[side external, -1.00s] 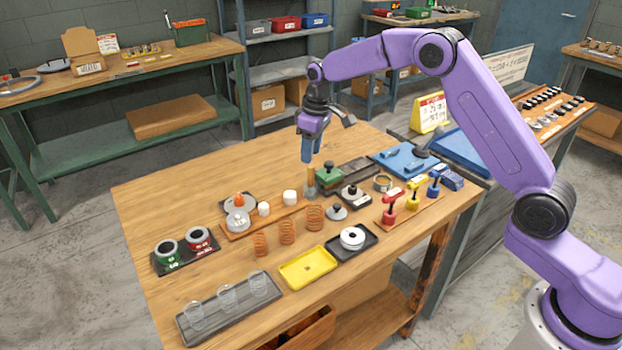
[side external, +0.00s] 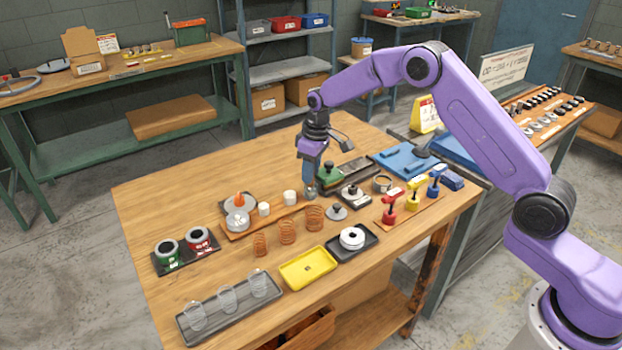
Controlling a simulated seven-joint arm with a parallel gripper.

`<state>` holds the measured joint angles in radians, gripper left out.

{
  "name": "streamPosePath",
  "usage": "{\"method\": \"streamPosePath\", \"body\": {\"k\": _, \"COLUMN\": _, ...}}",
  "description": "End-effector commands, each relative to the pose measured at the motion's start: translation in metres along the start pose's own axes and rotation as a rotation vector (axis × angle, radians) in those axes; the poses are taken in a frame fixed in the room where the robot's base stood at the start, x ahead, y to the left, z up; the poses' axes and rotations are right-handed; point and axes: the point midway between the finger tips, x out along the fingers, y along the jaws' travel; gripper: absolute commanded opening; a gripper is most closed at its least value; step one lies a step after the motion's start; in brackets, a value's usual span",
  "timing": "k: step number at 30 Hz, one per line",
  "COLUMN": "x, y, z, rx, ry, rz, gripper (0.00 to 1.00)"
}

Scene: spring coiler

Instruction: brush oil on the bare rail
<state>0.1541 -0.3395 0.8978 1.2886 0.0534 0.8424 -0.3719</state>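My gripper (side external: 309,182) points down at the back middle of the wooden table. Its blue fingers are around or just in front of the upright brush handle, which they now hide. A small grey pot (side external: 310,193) stands directly below the fingertips. I cannot see whether the fingers are closed on the handle. A dark rail-like strip (side external: 361,167) lies right of the gripper, with a green block (side external: 330,174) at its near end. I cannot tell from this view whether this strip is the bare rail or whether it carries oil.
Copper springs (side external: 287,231) stand in front of the gripper. A blue tray (side external: 404,158) and red, yellow and blue clamp-like pieces (side external: 412,201) are to the right.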

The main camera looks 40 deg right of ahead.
Motion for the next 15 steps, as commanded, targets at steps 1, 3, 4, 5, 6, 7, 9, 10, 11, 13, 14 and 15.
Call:
{"method": "streamPosePath", "body": {"k": 1, "x": -0.0001, "y": 0.0, "z": 0.0, "rx": 0.0, "ry": 0.0, "rz": 0.0, "gripper": 0.13}}
{"method": "streamPosePath", "body": {"k": 3, "x": -0.0002, "y": 0.0, "z": 0.0, "rx": 0.0, "ry": 0.0, "rz": 0.0, "gripper": 0.06}}
{"method": "streamPosePath", "body": {"k": 4, "x": -0.0002, "y": 0.0, "z": 0.0, "rx": 0.0, "ry": 0.0, "rz": 0.0, "gripper": 0.06}}
{"method": "streamPosePath", "body": {"k": 5, "x": -0.0002, "y": 0.0, "z": 0.0, "rx": 0.0, "ry": 0.0, "rz": 0.0, "gripper": 0.06}}
{"method": "streamPosePath", "body": {"k": 6, "x": -0.0003, "y": 0.0, "z": 0.0, "rx": 0.0, "ry": 0.0, "rz": 0.0, "gripper": 0.06}}
{"method": "streamPosePath", "body": {"k": 7, "x": -0.0003, "y": 0.0, "z": 0.0, "rx": 0.0, "ry": 0.0, "rz": 0.0, "gripper": 0.06}}
{"method": "streamPosePath", "body": {"k": 9, "x": -0.0003, "y": 0.0001, "z": 0.0, "rx": 0.0, "ry": 0.0, "rz": 0.0, "gripper": 0.06}}
{"method": "streamPosePath", "body": {"k": 10, "x": -0.0004, "y": 0.0001, "z": -0.0001, "rx": 0.0, "ry": 0.0, "rz": 0.0, "gripper": 0.06}}
{"method": "streamPosePath", "body": {"k": 11, "x": -0.0005, "y": 0.0001, "z": -0.0001, "rx": 0.0, "ry": 0.0, "rz": 0.0, "gripper": 0.06}}
{"method": "streamPosePath", "body": {"k": 13, "x": -0.001, "y": 0.0001, "z": -0.0002, "rx": 0.0, "ry": 0.0, "rz": 0.0, "gripper": 0.06}}
{"method": "streamPosePath", "body": {"k": 14, "x": -0.0014, "y": 0.0001, "z": -0.0003, "rx": 0.0, "ry": 0.001, "rz": 0.0, "gripper": 0.06}}
{"method": "streamPosePath", "body": {"k": 15, "x": -0.0022, "y": 0.0001, "z": -0.0004, "rx": 0.0, "ry": 0.001, "rz": 0.0, "gripper": 0.06}}
